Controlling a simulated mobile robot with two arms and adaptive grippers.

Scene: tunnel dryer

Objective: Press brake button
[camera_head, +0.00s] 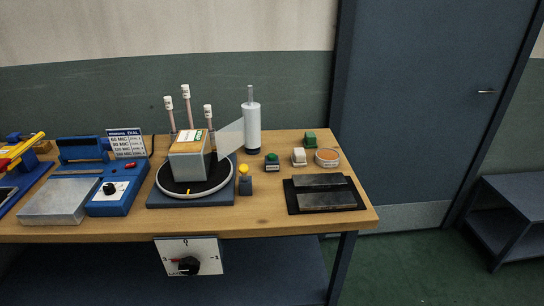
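No label reading brake can be made out. A small yellow-topped button or knob (244,169) stands on a dark block (245,186) at the right edge of a round turntable (168,191). A small dark box with a green top (271,161), possibly another button, sits further right on the wooden table (262,214). The turntable has a light rim and carries a grey block with a labelled top (188,164). I cannot tell which of the two is the brake button. Neither of my grippers is in view.
A blue device with a dial (112,190) stands left of the turntable. A white cylinder (252,128) and thin posts (187,105) rise behind it. A dark tray (291,205) lies at right. A knob panel (206,250) hangs at the table's front.

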